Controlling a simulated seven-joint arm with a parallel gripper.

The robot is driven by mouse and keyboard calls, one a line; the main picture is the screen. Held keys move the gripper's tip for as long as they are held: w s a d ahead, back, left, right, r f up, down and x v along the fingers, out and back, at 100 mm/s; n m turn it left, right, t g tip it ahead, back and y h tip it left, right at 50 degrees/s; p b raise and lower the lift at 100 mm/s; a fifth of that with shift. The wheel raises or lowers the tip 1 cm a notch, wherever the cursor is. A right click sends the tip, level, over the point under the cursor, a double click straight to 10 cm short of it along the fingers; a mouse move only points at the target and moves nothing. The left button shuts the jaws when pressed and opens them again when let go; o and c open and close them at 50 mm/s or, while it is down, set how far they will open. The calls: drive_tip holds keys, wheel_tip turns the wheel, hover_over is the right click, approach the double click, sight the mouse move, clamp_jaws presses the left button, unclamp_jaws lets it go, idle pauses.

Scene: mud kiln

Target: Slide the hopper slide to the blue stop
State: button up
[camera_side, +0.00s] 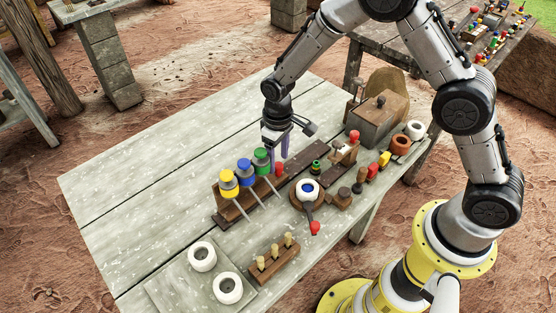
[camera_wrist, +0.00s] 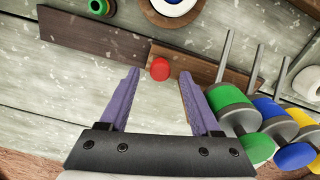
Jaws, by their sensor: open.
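A red knob (camera_side: 279,168), which seems to be the handle of the hopper slide, stands on a long dark brown rail (camera_side: 305,158). In the wrist view the red knob (camera_wrist: 160,69) shows between my fingertips. My gripper (camera_side: 278,157) is open, with its purple fingers pointing down beside the knob; contact cannot be told. The blue-capped grey cylinder (camera_side: 246,172), apparently the blue stop, stands at the rail with a thin metal rod across it. It also shows in the wrist view (camera_wrist: 297,155). It sits between a green-capped cylinder (camera_side: 262,157) and a yellow-capped one (camera_side: 229,183).
The green-capped cylinder (camera_wrist: 256,147) is close to my right finger in the wrist view. A round holder with a blue ring (camera_side: 307,188), a wooden box (camera_side: 379,118), a peg block (camera_side: 273,262) and white rings (camera_side: 202,256) stand around. The table's left part (camera_side: 150,190) is clear.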

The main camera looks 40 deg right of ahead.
drive_tip(key=shift+f, duration=0.75)
clamp_jaws()
idle(0.9)
